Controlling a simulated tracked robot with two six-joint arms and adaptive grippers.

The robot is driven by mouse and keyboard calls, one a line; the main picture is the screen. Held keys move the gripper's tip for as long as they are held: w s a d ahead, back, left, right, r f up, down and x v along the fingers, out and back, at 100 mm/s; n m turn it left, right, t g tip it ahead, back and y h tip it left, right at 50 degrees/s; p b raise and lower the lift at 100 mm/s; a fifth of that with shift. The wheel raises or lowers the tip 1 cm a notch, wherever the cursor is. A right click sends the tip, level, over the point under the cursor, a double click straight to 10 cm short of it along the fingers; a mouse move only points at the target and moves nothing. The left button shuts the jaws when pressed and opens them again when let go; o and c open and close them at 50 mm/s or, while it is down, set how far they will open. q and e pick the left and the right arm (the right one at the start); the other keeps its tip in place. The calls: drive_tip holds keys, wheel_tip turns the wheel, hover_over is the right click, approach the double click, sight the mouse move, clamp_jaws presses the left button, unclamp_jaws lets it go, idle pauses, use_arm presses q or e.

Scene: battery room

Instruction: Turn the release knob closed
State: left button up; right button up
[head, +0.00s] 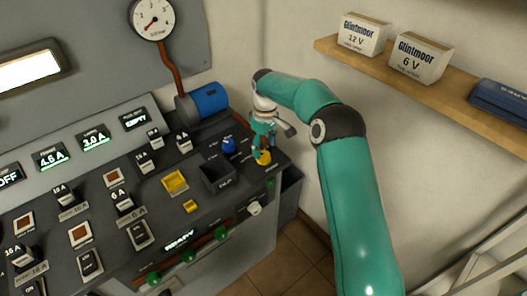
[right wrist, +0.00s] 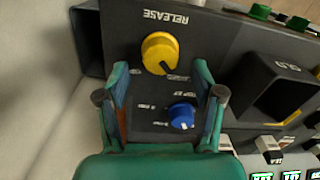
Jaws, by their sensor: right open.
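The yellow release knob (right wrist: 160,50) is on the dark panel under the label RELEASE in the right wrist view. Its dark pointer mark points toward the lower right of that picture. In the head view the knob (head: 264,158) is at the panel's right end, partly covered by my right gripper (head: 262,146). That gripper is open and empty above the knob. In the right wrist view the fingers of my right gripper (right wrist: 160,80) are spread, with the knob just past the tips and roughly centred between them. Whether they touch it I cannot tell. My left gripper is not in view.
A blue knob (head: 229,146) is left of the yellow one; it also shows in the right wrist view (right wrist: 181,116). A black open bin (head: 216,178) stands nearby on the panel. A blue cylinder (head: 208,100) lies behind. A wall with a shelf (head: 430,85) is at the right.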

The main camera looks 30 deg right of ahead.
sight(264, 153)
wheel_tip(264, 153, up, 9)
drive_tip(key=shift+d, duration=0.15)
idle(0.6)
